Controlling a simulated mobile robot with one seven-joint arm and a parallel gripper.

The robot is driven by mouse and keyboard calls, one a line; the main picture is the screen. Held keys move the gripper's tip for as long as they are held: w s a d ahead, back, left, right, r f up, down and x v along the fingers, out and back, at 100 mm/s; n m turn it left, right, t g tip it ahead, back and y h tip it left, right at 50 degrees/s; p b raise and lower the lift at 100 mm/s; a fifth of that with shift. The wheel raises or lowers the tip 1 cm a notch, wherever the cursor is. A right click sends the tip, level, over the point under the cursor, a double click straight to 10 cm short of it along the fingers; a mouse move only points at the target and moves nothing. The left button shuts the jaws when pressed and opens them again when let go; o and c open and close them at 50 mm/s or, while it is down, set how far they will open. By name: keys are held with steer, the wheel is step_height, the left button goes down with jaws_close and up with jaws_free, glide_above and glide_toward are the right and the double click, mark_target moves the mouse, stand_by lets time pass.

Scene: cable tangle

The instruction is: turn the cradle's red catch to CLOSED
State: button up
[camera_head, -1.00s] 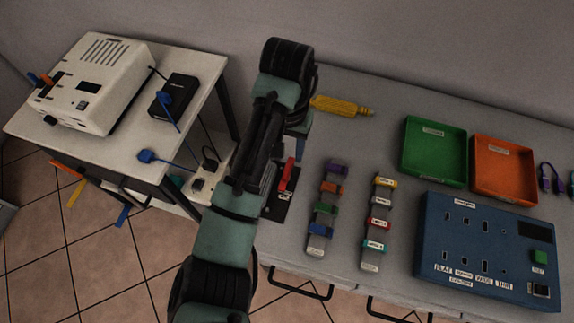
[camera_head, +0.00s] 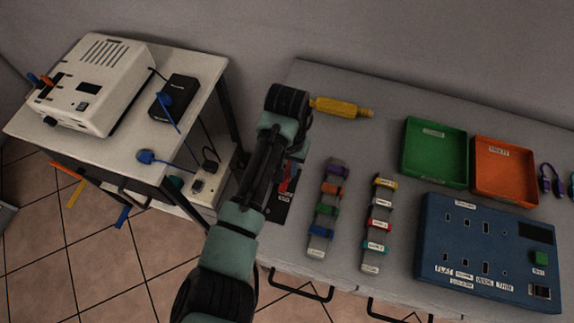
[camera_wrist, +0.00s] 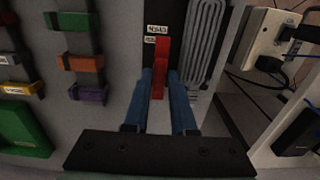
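The red catch (camera_wrist: 161,62) lies on the dark cradle plate (camera_wrist: 176,22), its long handle running up and down in the wrist view. Small white labels (camera_wrist: 157,29) sit beside its far end, too blurred to read. In the head view, part of the catch (camera_head: 292,180) shows beside my arm, which hides my fingertips and most of the cradle.
A looped grey cable (camera_wrist: 204,40) lies right beside the catch. Strips of coloured clips (camera_head: 328,210) stand to the right. A yellow tool (camera_head: 342,107) lies behind. Green (camera_head: 433,183) and orange (camera_head: 505,200) trays and a blue panel (camera_head: 430,235) are farther right. A power strip (camera_wrist: 262,38) is near the table edge.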

jaws_close()
steer(key=shift+r+n+p, duration=0.15)
steer(key=shift+n+p, duration=0.15)
steer(key=shift+p, duration=0.1)
steer(key=n+p, duration=0.2)
steer(key=shift+d+r+n+p, duration=0.1)
steer(key=shift+n+p, duration=0.2)
steer(key=shift+n, duration=0.1)
steer(key=n+p, duration=0.2)
steer(key=n, duration=0.2)
steer(key=shift+n, duration=0.3)
steer(key=n+p, duration=0.2)
steer(key=n, duration=0.3)
steer(key=shift+n+p, duration=0.5)
steer(key=shift+n, duration=1.9)
steer(key=shift+w, duration=0.1)
